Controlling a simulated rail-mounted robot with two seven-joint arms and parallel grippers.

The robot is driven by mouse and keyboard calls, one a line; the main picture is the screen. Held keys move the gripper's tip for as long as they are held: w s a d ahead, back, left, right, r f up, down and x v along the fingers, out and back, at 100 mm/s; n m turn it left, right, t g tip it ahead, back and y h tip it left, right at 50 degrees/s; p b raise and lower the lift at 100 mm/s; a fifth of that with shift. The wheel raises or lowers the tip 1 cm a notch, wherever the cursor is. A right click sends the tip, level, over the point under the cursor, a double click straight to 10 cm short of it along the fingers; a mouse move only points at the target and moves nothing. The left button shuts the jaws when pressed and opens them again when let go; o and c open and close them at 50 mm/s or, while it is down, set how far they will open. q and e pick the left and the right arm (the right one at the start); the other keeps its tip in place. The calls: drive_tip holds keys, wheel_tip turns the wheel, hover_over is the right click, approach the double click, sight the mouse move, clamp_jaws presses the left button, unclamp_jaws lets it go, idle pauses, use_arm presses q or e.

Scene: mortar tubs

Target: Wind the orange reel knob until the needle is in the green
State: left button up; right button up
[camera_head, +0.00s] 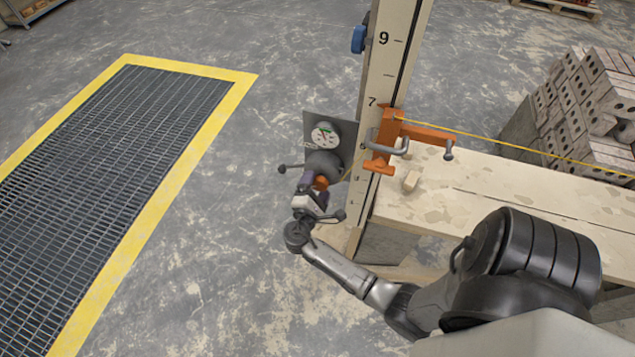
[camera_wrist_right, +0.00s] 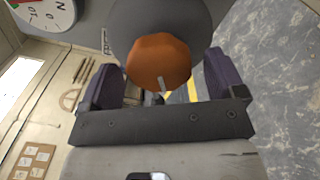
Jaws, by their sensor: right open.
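The orange reel knob (camera_head: 321,182) sits low on the grey reel, under the dial, on a plate fixed to the upright post. In the right wrist view the knob (camera_wrist_right: 158,62) lies between the two purple fingers of my right gripper (camera_wrist_right: 165,80), with room at its sides. My right gripper (camera_head: 315,188) is open around the knob in the head view. The white gauge (camera_head: 325,135) has a green sector at its top; its needle is too small to read surely. In the right wrist view only part of the gauge (camera_wrist_right: 42,12) shows. My left gripper is not in view.
The tall numbered post (camera_head: 392,60) carries an orange clamp (camera_head: 385,140) with a yellow line running right. A plank bench (camera_head: 500,190) stands to the right, with stacked bricks (camera_head: 600,95) behind it. A floor grate (camera_head: 110,110) with yellow edging lies left. Floor around the reel is clear.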

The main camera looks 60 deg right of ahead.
drive_tip(key=s+a, duration=0.2)
drive_tip(key=a, duration=1)
drive_tip(key=shift+s+p, duration=0.2)
drive_tip(key=shift+p, duration=0.2)
